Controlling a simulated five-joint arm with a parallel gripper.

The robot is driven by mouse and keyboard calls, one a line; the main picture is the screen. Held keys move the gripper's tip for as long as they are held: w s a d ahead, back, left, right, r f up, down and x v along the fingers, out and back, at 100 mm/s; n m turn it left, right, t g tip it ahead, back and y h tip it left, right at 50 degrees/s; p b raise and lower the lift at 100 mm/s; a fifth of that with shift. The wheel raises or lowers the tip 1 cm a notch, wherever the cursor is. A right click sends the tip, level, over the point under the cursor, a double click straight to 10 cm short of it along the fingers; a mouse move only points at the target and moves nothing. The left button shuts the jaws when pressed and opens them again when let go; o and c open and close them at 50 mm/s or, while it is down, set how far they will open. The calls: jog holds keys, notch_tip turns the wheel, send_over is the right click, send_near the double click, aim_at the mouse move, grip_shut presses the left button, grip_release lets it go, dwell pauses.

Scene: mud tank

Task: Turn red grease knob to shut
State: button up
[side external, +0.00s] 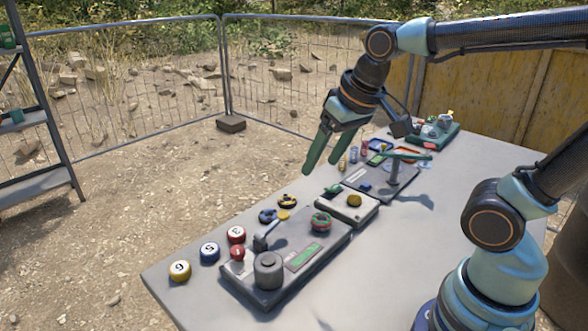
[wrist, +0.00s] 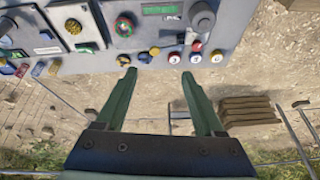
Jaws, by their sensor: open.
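A round knob with a red rim and green on its top (side external: 320,221) sits on the far end of a grey panel (side external: 256,295); it also shows in the wrist view (wrist: 124,26). It looks like the red knob, but its marks are too small to read. A smaller red ball-like part (side external: 237,253) is at the panel's near left edge. My gripper (side external: 321,165) has green fingers, open and empty, held in the air above the table's far-left edge. In the wrist view the open fingers (wrist: 158,74) point toward the panel and touch nothing.
The panel also bears a grey cylinder (side external: 268,270), a lever (side external: 262,240) and a green display (side external: 303,257). Numbered balls in red (side external: 236,235), blue (side external: 210,252) and yellow (side external: 180,270) lie beside it. A box with a yellow knob (side external: 354,200) stands behind.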

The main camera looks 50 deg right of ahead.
jog(key=w+a+f+m+g, duration=0.2)
jog(key=w+a+m, duration=0.25)
jog(key=w, duration=0.25)
jog(key=m+g, duration=0.3)
jog(key=m, duration=0.1)
send_over(237, 249)
notch_tip(237, 249, down, 7)
jog(key=shift+n, duration=0.25)
notch_tip(237, 249, down, 12)
jog(key=shift+r, duration=0.1)
grip_shut()
